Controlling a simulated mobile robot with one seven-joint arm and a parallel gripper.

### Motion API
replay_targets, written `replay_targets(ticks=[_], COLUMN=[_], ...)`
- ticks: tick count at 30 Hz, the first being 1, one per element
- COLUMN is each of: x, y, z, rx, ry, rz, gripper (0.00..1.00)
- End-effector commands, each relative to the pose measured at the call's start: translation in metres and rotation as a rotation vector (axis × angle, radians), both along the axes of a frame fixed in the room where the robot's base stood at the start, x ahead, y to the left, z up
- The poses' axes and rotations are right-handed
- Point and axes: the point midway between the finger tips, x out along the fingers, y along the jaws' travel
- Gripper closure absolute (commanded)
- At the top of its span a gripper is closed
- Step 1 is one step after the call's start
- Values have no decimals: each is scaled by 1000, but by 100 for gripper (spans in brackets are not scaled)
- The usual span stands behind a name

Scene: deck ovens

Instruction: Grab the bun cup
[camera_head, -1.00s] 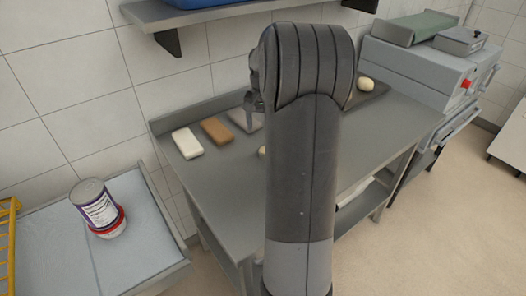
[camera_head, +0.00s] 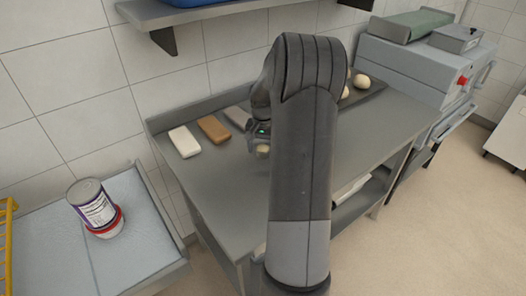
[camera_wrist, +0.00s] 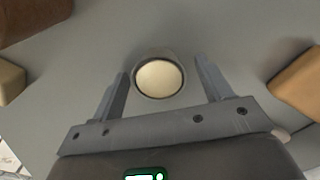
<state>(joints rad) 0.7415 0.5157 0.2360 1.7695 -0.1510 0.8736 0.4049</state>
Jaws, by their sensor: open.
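The bun cup (camera_wrist: 160,79) shows in the wrist view as a round, grey-rimmed cup with a pale cream top. In the head view a small pale part of it (camera_head: 262,150) shows just below my gripper (camera_head: 260,139), on the grey worktable (camera_head: 222,183). In the wrist view my gripper (camera_wrist: 162,68) is open. One finger is on the left of the cup and one on the right, with visible gaps on both sides. My arm hides part of the table behind it.
A white block (camera_head: 185,142), a brown block (camera_head: 214,129) and a grey piece (camera_head: 238,117) lie along the table's back left. Pale buns (camera_head: 361,81) sit at the back right, near the oven (camera_head: 415,75). A can (camera_head: 92,203) stands on the left table.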

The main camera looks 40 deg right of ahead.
Motion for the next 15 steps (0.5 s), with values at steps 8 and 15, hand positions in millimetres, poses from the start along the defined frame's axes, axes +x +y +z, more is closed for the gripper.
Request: replay_targets(ticks=[8, 15], x=[0, 0], y=[0, 0], z=[-2, -2], rx=[0, 0], ry=[0, 0], rz=[0, 0], gripper=[31, 51])
